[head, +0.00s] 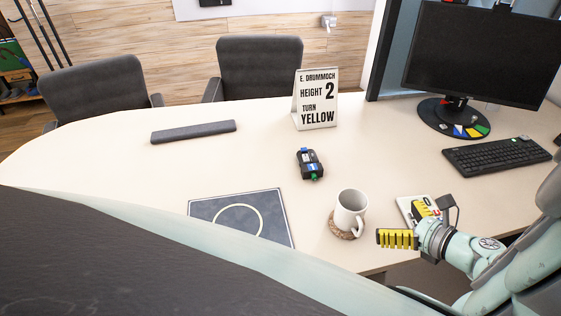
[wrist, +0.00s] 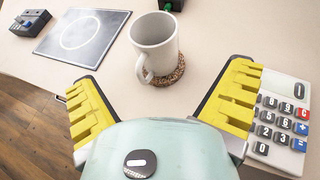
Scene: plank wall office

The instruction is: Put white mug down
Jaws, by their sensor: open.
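The white mug (head: 350,211) stands upright on a round brown cork coaster (head: 337,231) near the front edge of the table. In the wrist view the mug (wrist: 155,45) is ahead of my gripper, between the lines of its fingers, with its handle towards me. The coaster (wrist: 174,78) shows under it there. My gripper (head: 408,224) has yellow ribbed fingers and is just right of the mug. In the wrist view my gripper (wrist: 165,98) is wide open and empty, apart from the mug.
A dark mat with a pale ring (head: 241,192) lies left of the mug. A small dark device (head: 309,164) is behind it. A calculator (wrist: 283,121) lies beside my right finger. A sign (head: 316,99), grey bar (head: 193,132), keyboard (head: 497,153) and monitor (head: 484,52) stand farther back.

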